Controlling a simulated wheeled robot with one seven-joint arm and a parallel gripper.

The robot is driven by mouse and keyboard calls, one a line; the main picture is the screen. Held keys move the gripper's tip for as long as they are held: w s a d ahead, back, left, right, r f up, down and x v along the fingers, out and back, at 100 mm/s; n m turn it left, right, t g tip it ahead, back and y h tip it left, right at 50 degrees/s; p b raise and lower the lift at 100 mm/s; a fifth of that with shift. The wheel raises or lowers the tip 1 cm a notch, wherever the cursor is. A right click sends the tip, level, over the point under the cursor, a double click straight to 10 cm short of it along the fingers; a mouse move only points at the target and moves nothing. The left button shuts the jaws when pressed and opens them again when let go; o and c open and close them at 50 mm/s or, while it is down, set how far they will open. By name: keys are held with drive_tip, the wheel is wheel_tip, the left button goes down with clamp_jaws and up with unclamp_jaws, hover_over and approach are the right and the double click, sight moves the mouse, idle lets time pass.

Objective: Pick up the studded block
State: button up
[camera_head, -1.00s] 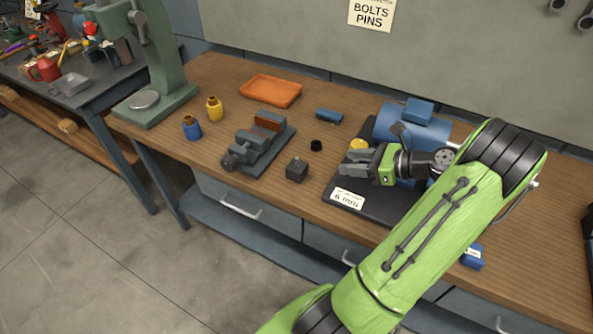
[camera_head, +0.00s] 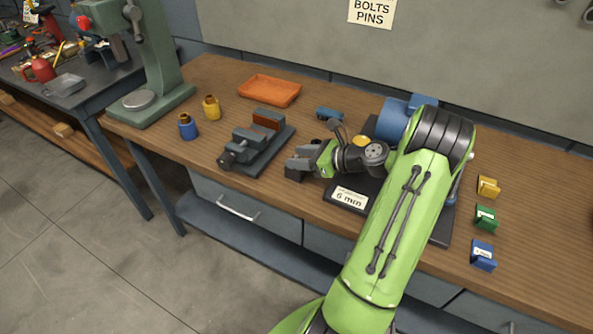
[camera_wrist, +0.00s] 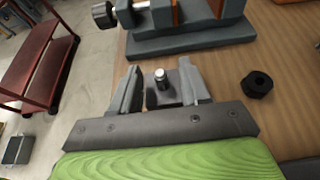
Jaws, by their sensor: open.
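The studded block is a small dark grey cube with a short silvery stud on top. In the wrist view the block (camera_wrist: 158,98) stands upright on the wooden bench between the two fingers of my gripper (camera_wrist: 160,76). The fingers are apart, one on each side; I cannot tell whether either touches it. In the head view my gripper (camera_head: 300,162) is over the block, and only a dark lower part of the block (camera_head: 292,178) shows beneath the fingers.
A grey vise (camera_head: 256,143) stands close on the left, and a black nut-like piece (camera_wrist: 257,84) lies to the right in the wrist view. Behind are an orange tray (camera_head: 270,97) and a small blue part (camera_head: 328,114). A dark plate labelled 6 mm (camera_head: 350,198) lies under my arm.

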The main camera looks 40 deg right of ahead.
drive_tip(key=shift+r, duration=0.1)
clamp_jaws()
idle(1.2)
